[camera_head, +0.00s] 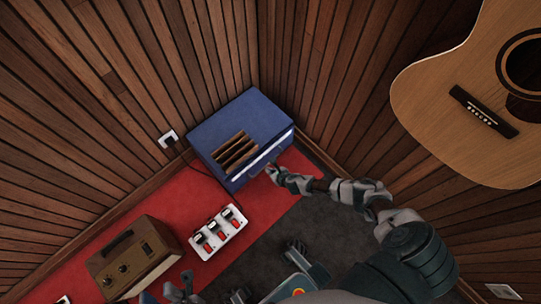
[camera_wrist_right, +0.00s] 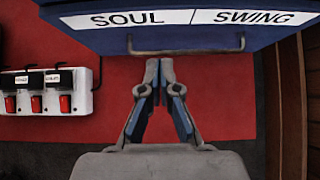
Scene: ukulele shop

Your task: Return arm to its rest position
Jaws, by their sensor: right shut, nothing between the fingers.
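My right arm reaches from the lower right in the head view. Its gripper (camera_head: 273,171) is at the front of a blue box (camera_head: 232,124). In the right wrist view the two fingertips (camera_wrist_right: 159,66) meet and hold nothing. They lie just below the handle (camera_wrist_right: 187,51) on the blue box's front (camera_wrist_right: 190,38), which has a white label reading SOUL and SWING. Whether they touch the handle is unclear. My left gripper (camera_head: 182,288) shows small at the bottom edge of the head view, partly cut off; its finger opening is unclear.
Record-like sleeves (camera_head: 234,151) stand in the box's top. A white power strip (camera_head: 218,232) with red switches and a brown amplifier (camera_head: 135,259) are on the red floor. A guitar (camera_head: 450,90) hangs at upper right. Wood walls meet behind the box; dark floor is clear nearby.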

